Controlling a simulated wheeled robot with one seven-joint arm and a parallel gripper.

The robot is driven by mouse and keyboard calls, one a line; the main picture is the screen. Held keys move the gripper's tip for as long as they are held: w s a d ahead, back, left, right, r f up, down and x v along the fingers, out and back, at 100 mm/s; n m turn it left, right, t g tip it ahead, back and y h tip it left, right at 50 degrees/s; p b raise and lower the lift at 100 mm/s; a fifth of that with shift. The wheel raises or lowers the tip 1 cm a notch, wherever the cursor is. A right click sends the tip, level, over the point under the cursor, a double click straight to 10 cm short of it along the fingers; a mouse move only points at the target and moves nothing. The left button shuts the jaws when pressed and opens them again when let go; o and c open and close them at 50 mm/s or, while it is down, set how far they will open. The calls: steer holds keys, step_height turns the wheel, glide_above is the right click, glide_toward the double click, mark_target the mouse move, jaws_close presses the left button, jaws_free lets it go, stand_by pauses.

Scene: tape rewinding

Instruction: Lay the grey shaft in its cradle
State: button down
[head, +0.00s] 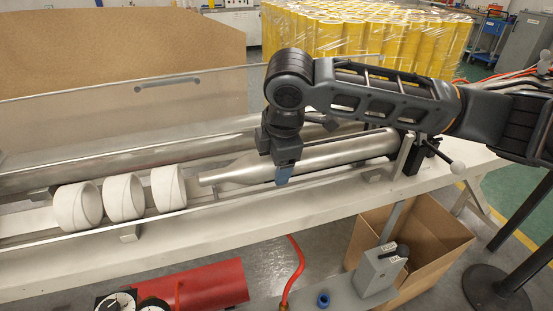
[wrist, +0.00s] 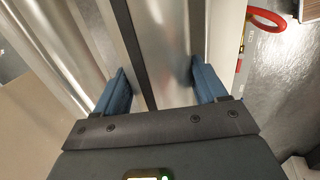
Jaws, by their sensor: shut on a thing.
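The grey shaft (head: 345,153) is a bright metal bar with a tapered left end, lying lengthwise along the white bench. My gripper (head: 284,176) comes down over it from above, with blue fingertips. In the wrist view the fingertips of my gripper (wrist: 160,90) are on either side of the shaft (wrist: 165,45), and the jaws are shut on it. The shaft's right end is beside an upright metal bracket (head: 404,154). I cannot tell which part is the cradle, or whether the shaft rests on it; my arm and the rails hide the contact.
Three white rolls (head: 123,197) stand in line to the left of the shaft's tip. A long metal roller (head: 110,165) and a clear panel (head: 190,100) lie behind. A red cylinder (head: 205,285), a lever box (head: 378,270) and an open cardboard box (head: 432,235) are in front, lower down.

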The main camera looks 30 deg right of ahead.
steer(key=shift+d+f, duration=0.2)
steer(key=shift+f, duration=0.1)
stand_by(0.9)
steer(key=shift+c, duration=1.2)
jaws_free()
steer(key=shift+o, duration=1.2)
steer(key=shift+f, duration=0.1)
steer(key=shift+s+a, duration=0.1)
steer(key=shift+s+a+f, duration=0.1)
steer(key=shift+a+f, duration=0.05)
steer(key=v, duration=0.8)
steer(key=shift+w+b, duration=0.2)
steer(key=shift+b, duration=0.15)
steer(key=shift+d, duration=0.25)
